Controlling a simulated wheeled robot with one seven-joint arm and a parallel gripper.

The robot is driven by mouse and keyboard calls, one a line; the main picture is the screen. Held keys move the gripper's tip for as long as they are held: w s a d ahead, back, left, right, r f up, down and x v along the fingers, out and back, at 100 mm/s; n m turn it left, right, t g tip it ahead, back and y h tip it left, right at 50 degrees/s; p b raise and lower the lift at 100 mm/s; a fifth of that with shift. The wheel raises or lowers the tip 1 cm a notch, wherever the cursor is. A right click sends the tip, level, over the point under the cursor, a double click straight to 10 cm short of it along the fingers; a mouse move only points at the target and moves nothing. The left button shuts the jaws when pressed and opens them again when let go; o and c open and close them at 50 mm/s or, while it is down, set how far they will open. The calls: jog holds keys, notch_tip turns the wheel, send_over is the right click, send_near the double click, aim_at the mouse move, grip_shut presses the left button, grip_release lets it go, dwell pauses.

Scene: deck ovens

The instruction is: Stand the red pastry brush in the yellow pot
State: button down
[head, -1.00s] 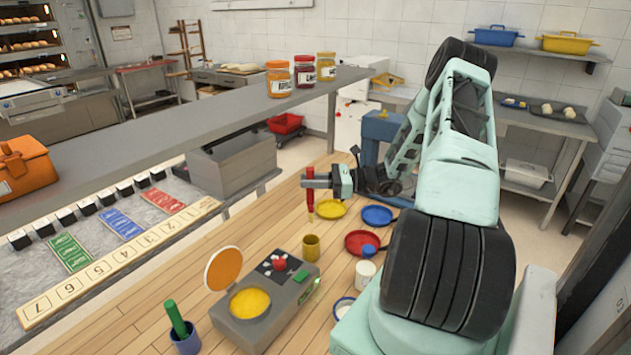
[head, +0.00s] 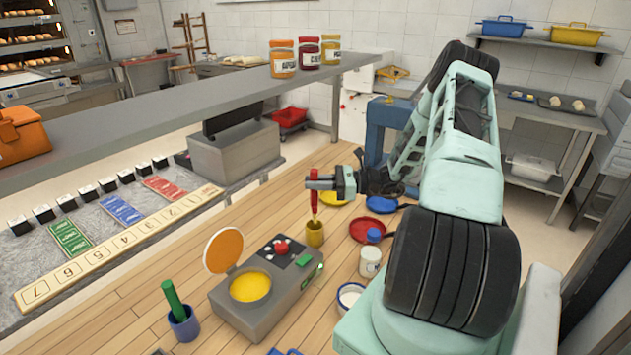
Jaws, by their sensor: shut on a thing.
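The red pastry brush (head: 314,199) hangs upright in my gripper (head: 318,181), which is shut on its upper part. The lower end of the brush is at the mouth of the yellow pot (head: 315,235), a small upright cup on the wooden table. From this view I cannot tell whether the tip is inside the pot or just above or behind its rim.
A grey warmer with a yellow-filled well (head: 250,287) and an open orange lid (head: 223,250) stands left of the pot. A blue pot with a green handle (head: 183,322) is at the front left. A red plate (head: 367,231), a blue plate (head: 381,204) and a white jar (head: 370,263) are to the right.

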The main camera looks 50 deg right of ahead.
aim_at(316, 203)
jog(key=shift+f+b, duration=1.7)
jog(key=shift+f, duration=1.2)
jog(key=c, duration=1.2)
grip_release()
jog(key=b+v, duration=0.5)
jog(key=v, duration=1.2)
jog(key=shift+s+d+b, duration=0.15)
jog(key=shift+d+b, duration=0.05)
jog(key=shift+b, duration=0.15)
